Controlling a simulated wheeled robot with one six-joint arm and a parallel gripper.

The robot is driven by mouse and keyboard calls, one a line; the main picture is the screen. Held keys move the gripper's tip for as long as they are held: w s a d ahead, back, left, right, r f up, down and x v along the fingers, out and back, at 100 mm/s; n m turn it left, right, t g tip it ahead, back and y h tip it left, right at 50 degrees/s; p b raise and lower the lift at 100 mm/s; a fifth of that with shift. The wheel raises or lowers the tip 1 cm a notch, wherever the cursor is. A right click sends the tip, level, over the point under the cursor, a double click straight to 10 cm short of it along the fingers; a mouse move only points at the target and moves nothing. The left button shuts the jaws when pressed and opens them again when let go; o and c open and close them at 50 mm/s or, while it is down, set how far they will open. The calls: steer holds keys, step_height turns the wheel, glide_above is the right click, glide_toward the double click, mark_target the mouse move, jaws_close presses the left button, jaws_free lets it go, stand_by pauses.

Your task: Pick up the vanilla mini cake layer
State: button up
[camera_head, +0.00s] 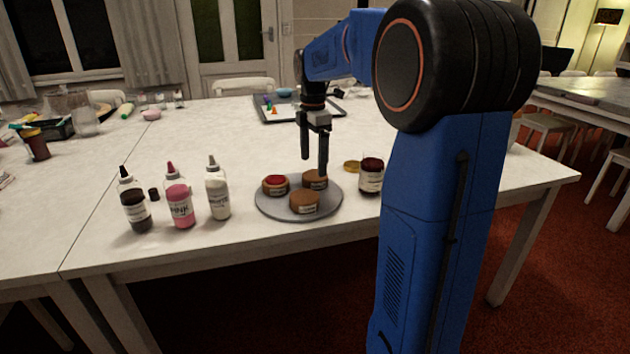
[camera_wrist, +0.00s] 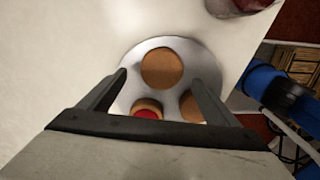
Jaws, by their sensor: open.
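Three small round cake layers sit on a grey turntable (camera_head: 267,207). One has a red top (camera_head: 275,180), at the left. A plain brown layer (camera_head: 305,197) is at the front and another brown layer (camera_head: 316,177) is at the back right. Their labels are too small to read, so I cannot tell which is vanilla. My gripper (camera_head: 314,164) is open and empty, pointing down just above the back-right layer. In the wrist view that brown layer (camera_wrist: 162,68) shows between and beyond the fingers, the red-topped layer (camera_wrist: 148,113) is low, and the front layer (camera_wrist: 188,104) is partly behind a finger.
Three squeeze bottles, dark (camera_head: 135,205), pink (camera_head: 180,202) and white (camera_head: 217,194), stand left of the turntable. A dark jar (camera_head: 370,176) stands close at its right, with a yellow lid (camera_head: 351,166) behind. A tray (camera_head: 275,107) lies farther back. Table between is clear.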

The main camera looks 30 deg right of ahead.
mark_target(314, 175)
steer(key=shift+s+f, duration=0.1)
steer(key=shift+f, duration=2.6)
steer(key=c, duration=1.2)
